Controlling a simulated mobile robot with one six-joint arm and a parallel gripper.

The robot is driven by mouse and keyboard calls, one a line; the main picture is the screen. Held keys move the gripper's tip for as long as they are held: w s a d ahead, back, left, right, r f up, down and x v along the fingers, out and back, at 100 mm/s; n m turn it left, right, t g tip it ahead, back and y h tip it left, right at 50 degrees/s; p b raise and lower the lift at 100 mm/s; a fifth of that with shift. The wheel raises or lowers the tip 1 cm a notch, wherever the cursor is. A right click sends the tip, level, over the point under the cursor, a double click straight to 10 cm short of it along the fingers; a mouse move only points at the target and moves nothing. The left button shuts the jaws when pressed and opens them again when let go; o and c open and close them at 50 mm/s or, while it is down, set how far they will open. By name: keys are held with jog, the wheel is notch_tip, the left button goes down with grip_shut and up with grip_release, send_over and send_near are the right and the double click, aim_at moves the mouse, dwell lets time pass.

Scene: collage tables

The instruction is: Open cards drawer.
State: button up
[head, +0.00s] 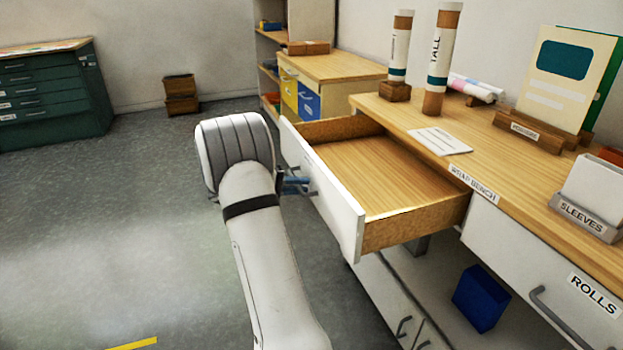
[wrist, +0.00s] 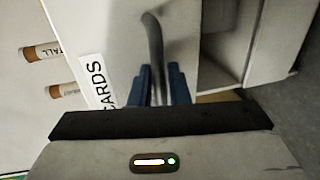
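The cards drawer (head: 340,200) is pulled well out of the bench, and its wooden inside looks empty. Its white front carries a CARDS label (wrist: 97,90), readable in the wrist view. A grey bar handle (wrist: 154,40) is fixed on that front. My gripper (head: 297,183) is at the outer side of the drawer front. In the wrist view its blue fingers (wrist: 162,84) are on either side of the handle, close around it.
The wrap bench (head: 400,112) bears tall tubes, a white card and a sleeves holder (head: 585,217). The closed ROLLS drawer (head: 540,270) is at right. A blue box (head: 481,298) sits on the shelf below. Open grey floor (head: 110,220) lies to the left.

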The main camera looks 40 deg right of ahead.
jog(key=shift+w, duration=0.15)
jog(key=p+v, duration=0.1)
jog(key=v, duration=0.6)
jog(key=shift+a, duration=0.45)
jog(key=shift+w, duration=0.1)
jog(key=s+a+r+n+t+y+p, duration=0.2)
jog(key=s+a+r+t+y+p, duration=0.2)
jog(key=a, duration=1.1)
jog(key=s+a+r+n+t+y+p, duration=0.2)
jog(key=s+a+r+t+y+p, duration=0.3)
jog(key=s+a+r+y+p, duration=0.5)
jog(key=s+a+r+p, duration=0.5)
jog(key=s+r+p, duration=0.1)
jog(key=s+r, duration=0.3)
jog(key=shift+s+n, duration=0.3)
jog(key=shift+s, duration=0.2)
